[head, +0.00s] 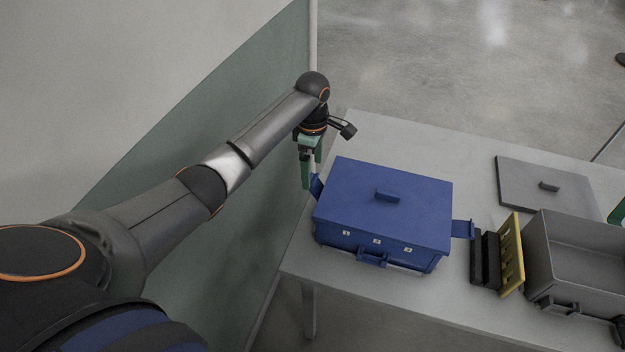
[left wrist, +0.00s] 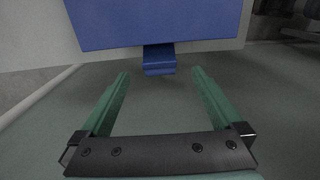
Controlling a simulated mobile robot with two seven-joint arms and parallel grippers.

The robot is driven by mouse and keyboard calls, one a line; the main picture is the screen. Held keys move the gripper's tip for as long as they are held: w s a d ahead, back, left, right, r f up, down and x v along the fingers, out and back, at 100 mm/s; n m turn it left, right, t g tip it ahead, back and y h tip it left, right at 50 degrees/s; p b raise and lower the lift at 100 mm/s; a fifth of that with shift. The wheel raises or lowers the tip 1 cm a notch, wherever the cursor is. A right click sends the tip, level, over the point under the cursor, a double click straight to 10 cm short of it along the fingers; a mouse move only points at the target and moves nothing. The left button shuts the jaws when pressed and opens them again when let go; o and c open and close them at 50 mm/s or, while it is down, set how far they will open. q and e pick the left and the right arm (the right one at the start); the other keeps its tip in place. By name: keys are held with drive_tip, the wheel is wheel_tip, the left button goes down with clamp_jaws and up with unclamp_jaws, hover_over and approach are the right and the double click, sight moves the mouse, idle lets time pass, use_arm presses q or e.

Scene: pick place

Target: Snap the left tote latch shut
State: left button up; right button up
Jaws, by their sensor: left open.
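A blue tote (head: 340,225) with its blue lid (head: 415,202) on top stands on the table. The left latch (head: 317,186) sticks out from the tote's left side. The latch also shows in the left wrist view (left wrist: 159,60), as a blue tab below the tote's edge. My left gripper (head: 309,180) points down beside the tote's left side, close to the latch. In the left wrist view its green fingers (left wrist: 160,82) are apart with nothing between them, and the latch lies just beyond the gap. A right latch (head: 462,229) sticks out on the other side.
A grey open tote (head: 575,285) stands at the right, with a grey lid (head: 547,188) behind it. A yellow part (head: 511,255) and black parts (head: 486,259) stand between the totes. A wall panel (head: 230,190) rises close left of the table (head: 400,140).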

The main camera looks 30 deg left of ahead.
sight(316, 180)
use_arm(q)
drive_tip(key=shift+f, duration=2.7)
drive_tip(key=c, duration=1.4)
drive_tip(key=shift+w+d+r+y, duration=0.1)
drive_tip(key=shift+d+r+y, duration=0.1)
drive_tip(key=shift+d+y, duration=0.4)
drive_tip(key=y, duration=0.1)
drive_tip(key=g+y, duration=0.1)
drive_tip(key=shift+w+d+r+y, duration=0.1)
drive_tip(key=shift+d+r+y, duration=0.1)
drive_tip(key=shift+d+y, duration=0.2)
drive_tip(key=o, duration=1.4)
drive_tip(key=shift+a, duration=0.1)
drive_tip(key=shift+r, duration=0.2)
